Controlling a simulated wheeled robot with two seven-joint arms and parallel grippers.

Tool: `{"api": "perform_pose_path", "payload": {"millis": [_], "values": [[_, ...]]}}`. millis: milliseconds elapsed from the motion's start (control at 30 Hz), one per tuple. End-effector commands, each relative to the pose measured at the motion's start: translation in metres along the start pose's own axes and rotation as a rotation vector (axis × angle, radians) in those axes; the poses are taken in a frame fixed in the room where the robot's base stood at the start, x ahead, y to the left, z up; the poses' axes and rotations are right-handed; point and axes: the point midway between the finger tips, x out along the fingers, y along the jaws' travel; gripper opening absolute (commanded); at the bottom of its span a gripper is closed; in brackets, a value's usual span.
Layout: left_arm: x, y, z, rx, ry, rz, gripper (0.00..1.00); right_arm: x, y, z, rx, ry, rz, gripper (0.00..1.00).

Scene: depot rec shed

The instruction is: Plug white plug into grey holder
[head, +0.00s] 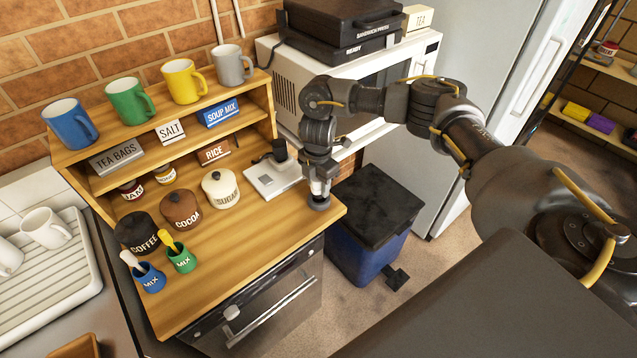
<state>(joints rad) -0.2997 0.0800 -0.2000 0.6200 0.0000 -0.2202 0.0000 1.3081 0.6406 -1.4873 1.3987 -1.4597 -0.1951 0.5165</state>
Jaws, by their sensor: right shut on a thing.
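My right gripper (318,180) points down over the right edge of the wooden counter (225,255). It is shut on a small white piece, which looks like the white plug (316,187). Directly below the white piece is a dark grey round piece, which looks like the grey holder (319,204), at the counter's right edge. The white plug appears upright and just above or in the holder; I cannot tell whether it is seated. The fingers partly hide the plug. My left gripper is not in view.
A white flat device (272,182) with a dark upright part stands left of the gripper. Sugar (221,189), cocoa (181,210) and coffee (137,233) jars stand further left. A microwave (350,85) is behind my arm, and a blue bin (365,240) is below right.

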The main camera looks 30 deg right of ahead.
Motion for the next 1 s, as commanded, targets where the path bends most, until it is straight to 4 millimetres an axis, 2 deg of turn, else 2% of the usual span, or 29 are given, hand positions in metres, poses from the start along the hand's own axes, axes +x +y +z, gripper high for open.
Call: {"api": "perform_pose_path", "payload": {"millis": [1000], "values": [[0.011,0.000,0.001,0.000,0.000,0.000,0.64,0.021,0.000,0.000,0.000,0.000,0.000,0.20]]}}
